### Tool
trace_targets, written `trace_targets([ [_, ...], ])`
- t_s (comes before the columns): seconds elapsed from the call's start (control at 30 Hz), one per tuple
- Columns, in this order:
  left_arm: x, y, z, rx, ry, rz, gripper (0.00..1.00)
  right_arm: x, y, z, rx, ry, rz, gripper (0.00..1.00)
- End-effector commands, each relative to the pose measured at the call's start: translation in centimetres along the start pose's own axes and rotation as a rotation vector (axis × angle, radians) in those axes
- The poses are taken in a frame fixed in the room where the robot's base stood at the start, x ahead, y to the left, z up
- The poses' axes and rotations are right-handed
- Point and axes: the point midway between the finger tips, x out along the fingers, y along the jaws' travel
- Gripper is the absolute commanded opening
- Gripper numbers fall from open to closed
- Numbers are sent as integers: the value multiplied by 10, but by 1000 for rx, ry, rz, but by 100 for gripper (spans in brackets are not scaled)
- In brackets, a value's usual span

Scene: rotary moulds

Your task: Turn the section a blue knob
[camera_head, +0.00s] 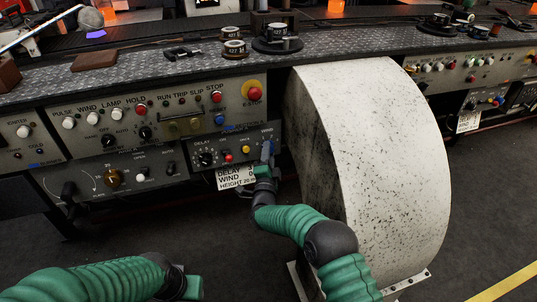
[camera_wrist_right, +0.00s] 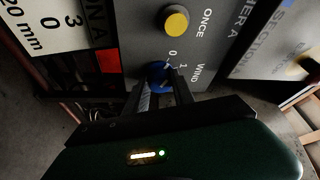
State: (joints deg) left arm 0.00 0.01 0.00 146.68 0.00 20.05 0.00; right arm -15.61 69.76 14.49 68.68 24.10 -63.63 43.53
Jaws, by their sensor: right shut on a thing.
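The blue knob (camera_wrist_right: 157,74) sits on a grey panel, beside the marks 0 and 1 and the word WIND. In the head view the blue knob (camera_head: 267,148) is at the right end of the small lower panel. My right gripper (camera_wrist_right: 158,88) is shut on the knob, one finger on each side; in the head view the right gripper (camera_head: 266,166) reaches up to it from below. The fingers hide part of the knob, and its exact angle is hard to tell. My left arm's end (camera_head: 182,286) is low at the bottom left, away from the panel; its fingers cannot be made out.
A yellow button (camera_wrist_right: 176,20) marked ONCE is close to the knob. A white DELAY WIND label (camera_head: 236,178) hangs just left of my right wrist. A large speckled white drum guard (camera_head: 375,150) stands right of my right arm. The floor between the arms is clear.

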Motion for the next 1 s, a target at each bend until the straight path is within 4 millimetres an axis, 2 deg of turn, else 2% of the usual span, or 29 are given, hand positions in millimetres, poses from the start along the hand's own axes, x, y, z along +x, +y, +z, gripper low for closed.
trace_targets([
  [0.03, 2, 0, 0, 0, 0, 0, 36, -4, 7, 6, -17, -13, 5, 0],
  [0.7, 3, 0, 1, 0, 0, 0, 36, -4, 9, 7, -76, -16, -16, 0],
  [0.73, 3, 0, 1, 0, 0, 0, 36, -4, 9, 7, -76, -16, -16, 32],
  [0.87, 3, 0, 1, 0, 0, 0, 36, -3, 7, 6, -75, -13, -19, 49],
  [1.0, 3, 0, 1, 0, 0, 0, 36, -2, 5, 4, -74, -9, -23, 52],
])
